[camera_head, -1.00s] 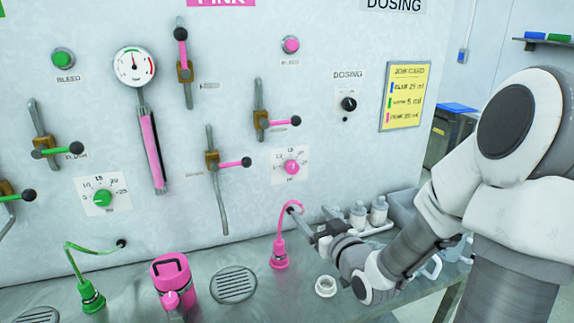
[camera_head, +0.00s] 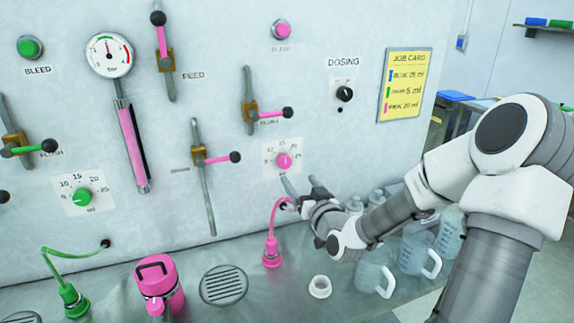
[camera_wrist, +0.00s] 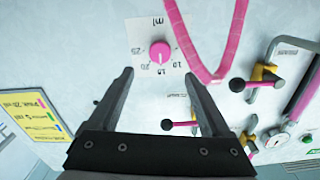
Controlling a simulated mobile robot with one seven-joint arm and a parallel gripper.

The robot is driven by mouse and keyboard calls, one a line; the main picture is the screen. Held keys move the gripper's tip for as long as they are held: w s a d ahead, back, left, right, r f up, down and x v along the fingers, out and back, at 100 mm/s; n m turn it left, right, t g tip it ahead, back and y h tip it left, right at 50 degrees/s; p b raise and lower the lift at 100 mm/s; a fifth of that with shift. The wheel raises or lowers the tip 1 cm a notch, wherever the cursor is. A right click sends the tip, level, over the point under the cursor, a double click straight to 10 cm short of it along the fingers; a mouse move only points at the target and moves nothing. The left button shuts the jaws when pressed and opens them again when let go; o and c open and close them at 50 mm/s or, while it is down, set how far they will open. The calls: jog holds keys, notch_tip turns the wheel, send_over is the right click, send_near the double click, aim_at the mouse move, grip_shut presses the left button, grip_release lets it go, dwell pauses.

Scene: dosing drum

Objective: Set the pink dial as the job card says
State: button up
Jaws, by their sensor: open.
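The pink dial (camera_head: 284,161) is a round knob on a white scale plate on the wall. In the wrist view the pink dial (camera_wrist: 160,50) appears upside down, beyond and roughly centred between the fingertips. Its exact setting is too small to read. My gripper (camera_head: 289,193) is open just below the dial plate in the head view; in the wrist view my gripper (camera_wrist: 159,76) has its fingers spread, with nothing between them. The yellow job card (camera_head: 404,85) reads blue 25 ml, green 5 ml, pink 20 ml.
A pink lever (camera_head: 270,115) sits above the dial, and another pink-handled lever (camera_head: 216,158) to its left. A pink hose fitting (camera_head: 271,250) rises from the counter below. Clear jugs (camera_head: 416,250) stand at right. A green dial (camera_head: 82,197) is further left.

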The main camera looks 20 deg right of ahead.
aim_at(286, 163)
jog(key=w, duration=1)
jog(key=shift+w+p, duration=0.1)
jog(key=shift+p, duration=0.2)
jog(key=shift+c, duration=0.4)
grip_shut()
jog(key=shift+m, duration=0.4)
jog(key=m+b, duration=0.2)
jog(key=m, duration=0.1)
jog(key=shift+m, duration=0.4)
jog(key=shift+m+b, duration=0.4)
jog(key=shift+m, duration=1.7)
